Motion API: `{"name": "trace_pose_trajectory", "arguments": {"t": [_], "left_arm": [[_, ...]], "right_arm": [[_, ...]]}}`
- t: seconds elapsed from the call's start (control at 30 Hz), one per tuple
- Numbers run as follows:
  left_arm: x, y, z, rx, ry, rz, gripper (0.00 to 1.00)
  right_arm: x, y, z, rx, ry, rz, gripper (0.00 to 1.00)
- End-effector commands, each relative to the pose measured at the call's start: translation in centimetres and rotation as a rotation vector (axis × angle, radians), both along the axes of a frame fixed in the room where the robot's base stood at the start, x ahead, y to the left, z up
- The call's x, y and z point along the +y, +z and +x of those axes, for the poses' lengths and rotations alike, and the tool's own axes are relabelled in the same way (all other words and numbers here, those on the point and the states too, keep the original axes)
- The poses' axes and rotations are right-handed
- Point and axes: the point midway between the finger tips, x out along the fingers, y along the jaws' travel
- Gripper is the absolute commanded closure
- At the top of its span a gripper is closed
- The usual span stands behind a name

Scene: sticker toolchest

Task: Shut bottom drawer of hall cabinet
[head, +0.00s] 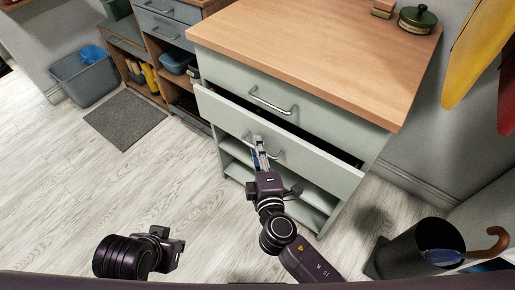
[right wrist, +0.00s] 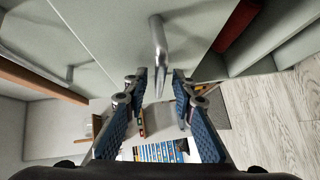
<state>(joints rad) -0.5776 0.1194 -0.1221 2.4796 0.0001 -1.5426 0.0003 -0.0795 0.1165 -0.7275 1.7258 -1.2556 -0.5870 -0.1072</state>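The hall cabinet (head: 330,60) is pale green with a wooden top. Its bottom drawer (head: 325,160) stands partly pulled out, with a dark gap along the top of its front. The upper drawer (head: 330,115) looks shut. My right gripper (head: 258,142) is at the bottom drawer's handle (head: 278,153). In the right wrist view, my right gripper's fingers (right wrist: 160,78) are apart, and a metal handle (right wrist: 158,42) reaches down toward the space between the tips. Contact is unclear. My left gripper (head: 172,246) is low at the left, away from the cabinet; its fingers cannot be made out.
Open shelves (head: 240,160) lie below the drawer. A dark bin (head: 410,250) with an umbrella stands at the lower right. A grey mat (head: 125,118) and a blue-grey bin (head: 82,78) are at the left. The wooden floor (head: 60,180) in front is clear.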

Motion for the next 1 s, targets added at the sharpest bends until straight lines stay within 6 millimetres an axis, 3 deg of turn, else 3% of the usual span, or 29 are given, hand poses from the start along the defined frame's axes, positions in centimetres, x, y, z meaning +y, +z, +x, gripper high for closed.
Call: {"name": "trace_pose_trajectory", "arguments": {"t": [0.13, 0.37, 0.77, 1.0], "left_arm": [[0.0, 0.0, 0.0, 0.000, 0.000, 0.000, 1.00], [0.0, 0.0, 0.0, 0.000, -0.001, 0.000, 1.00], [0.0, 0.0, 0.0, -0.001, -0.001, 0.000, 1.00], [0.1, 0.0, -0.4, 0.019, 0.000, 0.004, 1.00]], "right_arm": [[0.0, 0.0, 0.0, 0.000, 0.000, 0.001, 0.77], [0.0, 0.0, 0.0, 0.000, -0.001, 0.001, 1.00], [-0.1, -0.1, 0.0, 0.001, -0.001, 0.000, 1.00], [-2.1, 0.0, 2.7, 0.000, -0.003, -0.002, 1.00]]}}
